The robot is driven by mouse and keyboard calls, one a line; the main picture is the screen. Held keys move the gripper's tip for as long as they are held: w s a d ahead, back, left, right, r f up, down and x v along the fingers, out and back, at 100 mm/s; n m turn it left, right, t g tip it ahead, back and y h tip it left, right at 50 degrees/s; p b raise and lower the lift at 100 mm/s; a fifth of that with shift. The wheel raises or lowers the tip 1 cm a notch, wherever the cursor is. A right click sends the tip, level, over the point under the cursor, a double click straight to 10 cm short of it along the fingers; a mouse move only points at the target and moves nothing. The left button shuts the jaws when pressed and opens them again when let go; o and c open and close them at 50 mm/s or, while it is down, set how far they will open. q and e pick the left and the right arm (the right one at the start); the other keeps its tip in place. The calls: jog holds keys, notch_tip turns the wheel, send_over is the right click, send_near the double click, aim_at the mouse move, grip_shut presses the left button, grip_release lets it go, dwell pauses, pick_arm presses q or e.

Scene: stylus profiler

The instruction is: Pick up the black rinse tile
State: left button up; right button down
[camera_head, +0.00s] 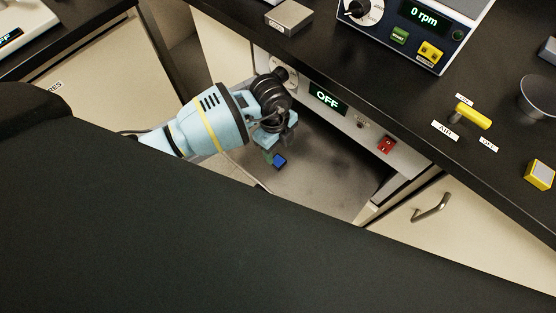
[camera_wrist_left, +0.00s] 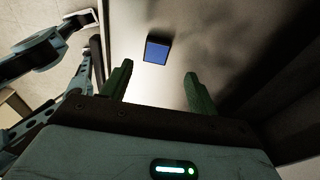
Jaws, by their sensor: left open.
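A small square tile with a blue face and dark edges (camera_head: 279,161) lies on the grey floor of an open bay under the counter. It is the only tile I see there, and its face looks blue rather than black. It also shows in the left wrist view (camera_wrist_left: 157,52), beyond and between the fingertips. My left gripper (camera_head: 270,153) reaches into the bay, close to the tile in the head view. In the left wrist view its green fingers (camera_wrist_left: 159,80) are apart with nothing between them. My right gripper is not in view.
A panel reading OFF (camera_head: 327,97) with a red switch (camera_head: 386,144) runs along the bay's upper edge. The black countertop (camera_head: 400,105) overhangs it. A cabinet door with a handle (camera_head: 431,208) stands to the right. The bay floor around the tile looks clear.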

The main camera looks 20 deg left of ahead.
aim_at(278, 161)
pick_arm(q)
jog(key=f, duration=0.4)
jog(key=shift+s+a+f+b, duration=0.15)
jog(key=shift+s+f+b, duration=0.15)
jog(key=shift+s+f, duration=0.1)
jog(key=shift+f, duration=0.25)
jog(key=c, duration=1.1)
jog(key=shift+o, duration=0.2)
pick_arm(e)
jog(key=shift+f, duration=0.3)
pick_arm(q)
jog(key=shift+r, duration=0.1)
